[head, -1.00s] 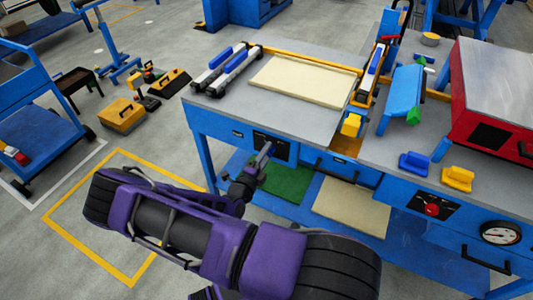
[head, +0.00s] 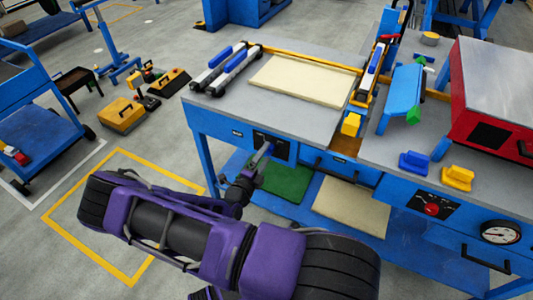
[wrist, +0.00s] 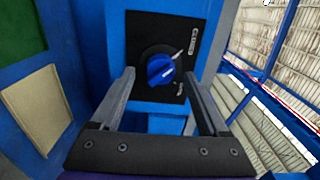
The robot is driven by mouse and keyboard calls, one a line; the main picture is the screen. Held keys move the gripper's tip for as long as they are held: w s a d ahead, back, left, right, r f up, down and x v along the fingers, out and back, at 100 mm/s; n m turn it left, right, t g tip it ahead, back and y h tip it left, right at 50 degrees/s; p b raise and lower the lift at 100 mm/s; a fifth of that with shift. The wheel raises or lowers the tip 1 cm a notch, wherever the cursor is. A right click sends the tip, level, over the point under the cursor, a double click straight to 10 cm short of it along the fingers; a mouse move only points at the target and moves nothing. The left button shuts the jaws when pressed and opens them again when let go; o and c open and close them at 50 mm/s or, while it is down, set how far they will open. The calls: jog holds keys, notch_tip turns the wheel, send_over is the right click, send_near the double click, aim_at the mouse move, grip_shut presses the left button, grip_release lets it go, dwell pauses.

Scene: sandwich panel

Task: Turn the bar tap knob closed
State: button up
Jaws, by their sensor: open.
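The bar tap knob is a round blue knob (wrist: 160,69) on a black panel (wrist: 172,40) with small white lettering, seen in the wrist view. The panel (head: 279,146) also shows on the blue bench front in the head view. My gripper (wrist: 159,76) is open, with one finger on each side of the knob in the picture. No contact with the knob is visible. In the head view my gripper (head: 262,156) is in front of the panel and hides part of it; the knob is not clear there.
The grey bench top (head: 235,108) carries a cream panel (head: 305,80) and clamps. A red knob (head: 431,209) and a gauge (head: 501,232) are farther right on the front. A green mat (head: 287,182) lies on the lower shelf.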

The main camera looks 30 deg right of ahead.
jog(key=v, duration=1.6)
